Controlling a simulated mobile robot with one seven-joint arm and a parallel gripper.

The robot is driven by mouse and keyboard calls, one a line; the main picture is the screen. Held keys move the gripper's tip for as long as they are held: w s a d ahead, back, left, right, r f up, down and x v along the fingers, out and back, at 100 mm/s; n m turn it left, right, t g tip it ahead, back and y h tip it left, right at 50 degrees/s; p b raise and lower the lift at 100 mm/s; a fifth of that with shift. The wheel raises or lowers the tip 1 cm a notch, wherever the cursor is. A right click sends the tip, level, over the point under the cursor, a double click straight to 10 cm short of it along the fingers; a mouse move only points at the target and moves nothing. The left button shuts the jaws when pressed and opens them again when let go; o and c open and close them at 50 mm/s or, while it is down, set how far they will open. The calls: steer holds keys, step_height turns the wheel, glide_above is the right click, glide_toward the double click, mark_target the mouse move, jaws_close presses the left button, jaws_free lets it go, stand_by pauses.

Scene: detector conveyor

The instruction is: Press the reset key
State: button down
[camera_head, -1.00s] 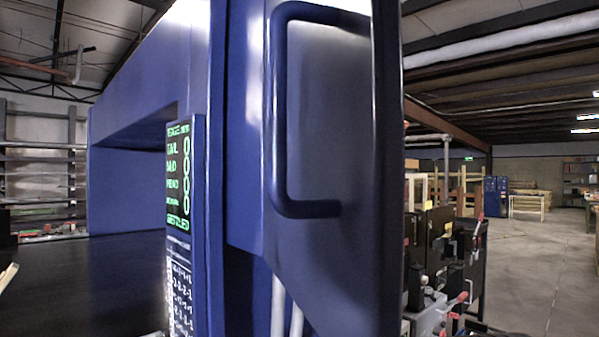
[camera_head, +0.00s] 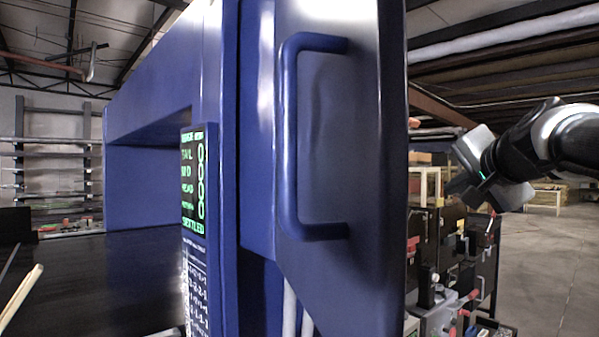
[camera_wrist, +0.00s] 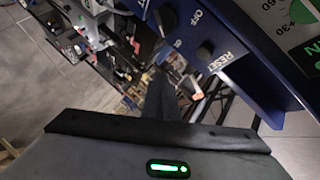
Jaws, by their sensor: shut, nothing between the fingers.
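In the wrist view, a dark key (camera_wrist: 205,50) sits on a blue panel (camera_wrist: 243,55), beside the word RESET. My gripper (camera_wrist: 158,84) is shut and empty. Its dark fingers point up the picture, and their tips are below and left of the reset key, apart from it. In the head view, my gripper (camera_head: 457,192) shows at the right, to the right of the blue door. The reset key cannot be made out in the head view.
A second dark knob (camera_wrist: 167,18) is near the OFF label. A blue door with a handle (camera_head: 290,140) stands in the middle of the head view, with a green-lettered display (camera_head: 192,185) to its left. A cluttered rack (camera_head: 445,265) stands below my arm.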

steer(key=r, duration=0.1)
steer(key=d+r, duration=0.1)
steer(key=shift+w+r+t, duration=0.3)
steer(key=shift+r, duration=0.05)
steer(key=shift+a, duration=0.1)
steer(key=w+a+p, duration=0.5)
steer(key=w, duration=0.2)
steer(key=shift+a, duration=0.2)
steer(key=shift+w+a, duration=0.1)
stand_by(1.9)
steer(key=shift+w+a, duration=0.15)
steer(key=shift+w, duration=0.05)
